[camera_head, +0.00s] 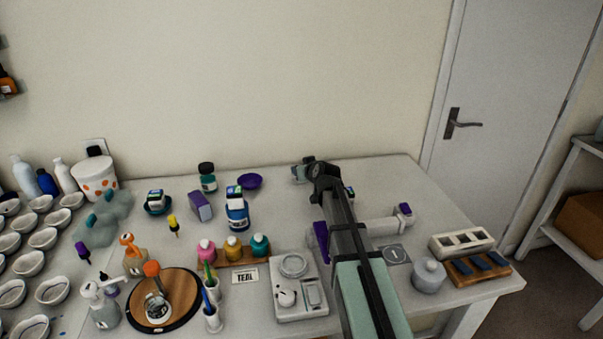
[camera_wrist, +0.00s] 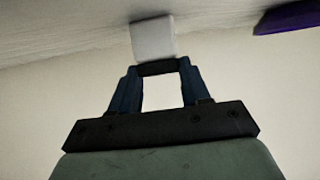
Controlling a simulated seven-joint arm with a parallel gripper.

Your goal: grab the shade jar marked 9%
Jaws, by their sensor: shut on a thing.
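My gripper (camera_head: 303,172) is at the back of the table, raised near the wall, at the far end of my arm. In the wrist view my gripper (camera_wrist: 158,75) has its two dark blue fingers on a small pale, square-looking thing (camera_wrist: 153,38) with a dark band between the fingertips. No mark is readable on it, so I cannot tell whether it is the 9% jar. A dark-capped teal jar (camera_head: 207,183) and a blue jar (camera_head: 237,212) stand on the table to the left. No 9% mark is legible on any jar.
A purple dish (camera_head: 249,181) and a purple box (camera_head: 200,207) are left of my gripper. Pink, yellow and teal bottles stand behind a TEAL card (camera_head: 245,277). A scale (camera_head: 299,300) is beside my arm, which hides part of the table. Cups crowd the left.

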